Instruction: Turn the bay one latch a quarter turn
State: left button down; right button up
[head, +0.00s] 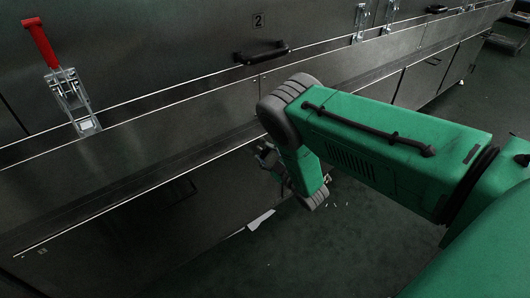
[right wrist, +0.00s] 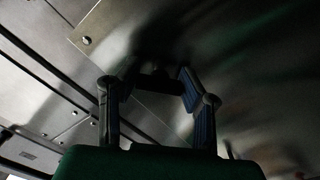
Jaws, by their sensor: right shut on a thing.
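My right gripper (head: 268,158) is low at the front of the dryer, beside the lower metal panels and partly hidden by my green arm. In the right wrist view, my right gripper (right wrist: 157,88) has its two fingers on either side of a small dark piece, the bay one latch (right wrist: 156,82), and is shut on it against the metal panel. The latch is in deep shadow, so its angle cannot be told. In the head view it is hidden behind the gripper. My left gripper is not in view.
A red-handled toggle clamp (head: 66,88) stands at the upper left. A black pull handle (head: 262,53) sits below the number 2 plate (head: 258,20). More clamps (head: 361,22) are along the dryer further right. The green floor (head: 300,250) below my arm is mostly clear.

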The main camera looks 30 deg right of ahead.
jog(key=n, duration=0.4)
jog(key=shift+a+f+n, duration=0.1)
jog(key=shift+n, duration=0.2)
jog(key=shift+s+f+n, duration=0.1)
jog(key=shift+s+n, duration=0.05)
jog(key=shift+n, duration=2.35)
jog(key=shift+a+f, duration=0.1)
jog(key=o, duration=1.2)
jog(key=shift+c, duration=0.2)
jog(key=shift+o, duration=0.2)
jog(key=shift+r, duration=0.2)
jog(key=s+d, duration=0.1)
jog(key=s, duration=1)
jog(key=shift+s, duration=0.4)
jog(key=shift+f, duration=0.1)
